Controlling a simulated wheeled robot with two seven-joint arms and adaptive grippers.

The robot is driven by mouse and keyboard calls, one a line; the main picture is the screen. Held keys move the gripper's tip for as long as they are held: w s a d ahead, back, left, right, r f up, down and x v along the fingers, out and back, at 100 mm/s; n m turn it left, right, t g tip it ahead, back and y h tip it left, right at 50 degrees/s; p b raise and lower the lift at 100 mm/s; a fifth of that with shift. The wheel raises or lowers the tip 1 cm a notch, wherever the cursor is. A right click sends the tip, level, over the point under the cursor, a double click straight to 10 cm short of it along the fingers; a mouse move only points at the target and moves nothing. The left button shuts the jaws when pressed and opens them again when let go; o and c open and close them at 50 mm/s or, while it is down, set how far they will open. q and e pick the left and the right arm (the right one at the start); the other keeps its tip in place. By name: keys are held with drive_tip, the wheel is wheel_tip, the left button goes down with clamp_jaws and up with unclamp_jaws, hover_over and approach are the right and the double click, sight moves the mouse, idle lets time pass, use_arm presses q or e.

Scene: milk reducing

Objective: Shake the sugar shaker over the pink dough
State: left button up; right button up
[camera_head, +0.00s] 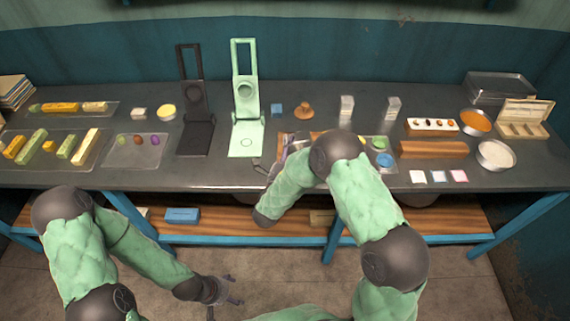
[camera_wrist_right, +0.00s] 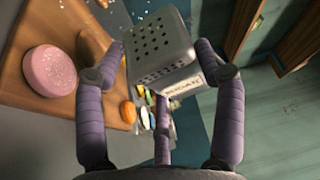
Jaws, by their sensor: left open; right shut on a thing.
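The sugar shaker (camera_wrist_right: 162,50) is a grey metal box with a perforated face and a SUGAR label. In the right wrist view it sits between the purple fingers of my right gripper (camera_wrist_right: 165,75), which is shut on it. The pink dough (camera_wrist_right: 52,70) is a round disc on the wooden board (camera_wrist_right: 85,25), to the left of the shaker and apart from it in this view. White specks lie on the board. In the head view my right arm hides the dough. My left gripper (camera_head: 226,292) is open and empty, low in front of the table.
Two metal shakers (camera_head: 346,108) (camera_head: 393,106) stand behind my right arm on the dark table (camera_head: 225,180). A black press (camera_head: 196,138) and a green press (camera_head: 246,140) stand left of it. Small coloured bowls (camera_head: 384,160) and a wooden block (camera_head: 433,149) lie to its right.

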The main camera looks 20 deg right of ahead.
sight(294, 144)
wheel_tip(294, 144, up, 4)
drive_tip(key=shift+f+p, duration=0.2)
drive_tip(key=shift+p, duration=1)
wheel_tip(294, 144, down, 4)
drive_tip(key=b, duration=0.2)
drive_tip(key=shift+r+b, duration=0.2)
drive_tip(key=shift+b, duration=0.1)
wheel_tip(294, 144, up, 4)
drive_tip(key=p, duration=0.2)
drive_tip(key=shift+f+p, duration=0.2)
drive_tip(key=shift+p, duration=0.2)
wheel_tip(294, 144, down, 4)
drive_tip(key=b, duration=0.2)
drive_tip(key=shift+r+b, duration=0.2)
drive_tip(key=shift+b, duration=0.15)
drive_tip(key=shift+r, duration=0.15)
